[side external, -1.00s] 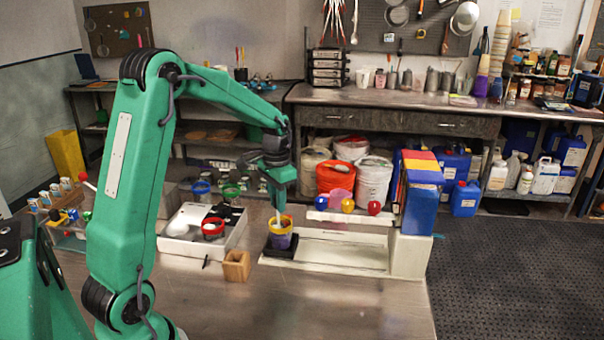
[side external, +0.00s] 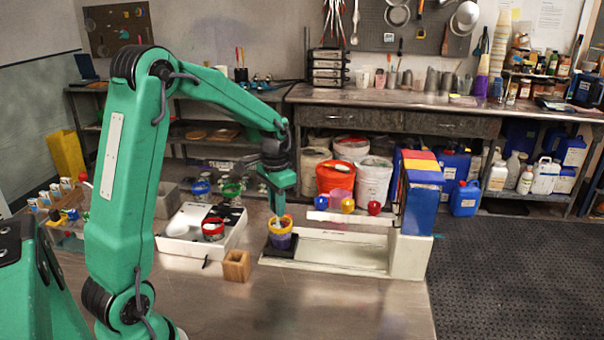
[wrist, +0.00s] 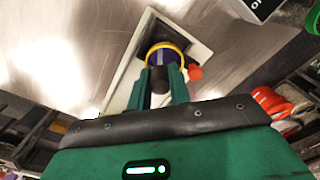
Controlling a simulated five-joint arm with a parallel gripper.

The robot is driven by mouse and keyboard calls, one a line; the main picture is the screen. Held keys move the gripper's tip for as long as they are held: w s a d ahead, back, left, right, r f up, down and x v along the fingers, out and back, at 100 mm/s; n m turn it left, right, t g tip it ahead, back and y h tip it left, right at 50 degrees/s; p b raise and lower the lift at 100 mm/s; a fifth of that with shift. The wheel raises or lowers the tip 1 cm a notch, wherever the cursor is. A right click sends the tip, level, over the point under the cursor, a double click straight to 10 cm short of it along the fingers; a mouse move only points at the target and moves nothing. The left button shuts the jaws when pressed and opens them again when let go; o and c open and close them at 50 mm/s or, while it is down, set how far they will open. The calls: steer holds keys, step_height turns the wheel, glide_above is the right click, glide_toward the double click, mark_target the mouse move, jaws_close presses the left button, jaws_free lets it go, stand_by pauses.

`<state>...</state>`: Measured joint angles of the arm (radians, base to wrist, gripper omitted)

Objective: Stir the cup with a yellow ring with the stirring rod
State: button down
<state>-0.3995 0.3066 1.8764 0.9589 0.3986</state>
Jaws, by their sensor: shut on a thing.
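The cup with a yellow ring (side external: 281,241) stands on a dark square pad at the left end of a pale tray (side external: 340,262). My gripper (side external: 278,206) points down right above this cup. It is shut on the stirring rod, whose pale lower part (side external: 279,217) reaches down into the cup's mouth. In the wrist view the cup's yellow rim (wrist: 166,47) shows just past the fingers, and the dark end of the rod (wrist: 159,80) sits between them. The rod's tip inside the cup is hidden.
A cup with a red ring (side external: 213,229) stands in a white box (side external: 180,240) to the left. A small wooden block (side external: 236,265) is in front. Blue-ringed (side external: 201,189) and green-ringed (side external: 231,191) cups stand behind. A tall blue, red and yellow block (side external: 420,195) rises at right.

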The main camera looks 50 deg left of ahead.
steer(key=shift+w+d, duration=0.35)
steer(key=shift+w, duration=0.2)
steer(key=shift+w+a, duration=0.15)
steer(key=shift+w, duration=0.3)
steer(key=shift+w+a, duration=0.2)
steer(key=shift+a, duration=0.45)
steer(key=shift+s+a, duration=0.1)
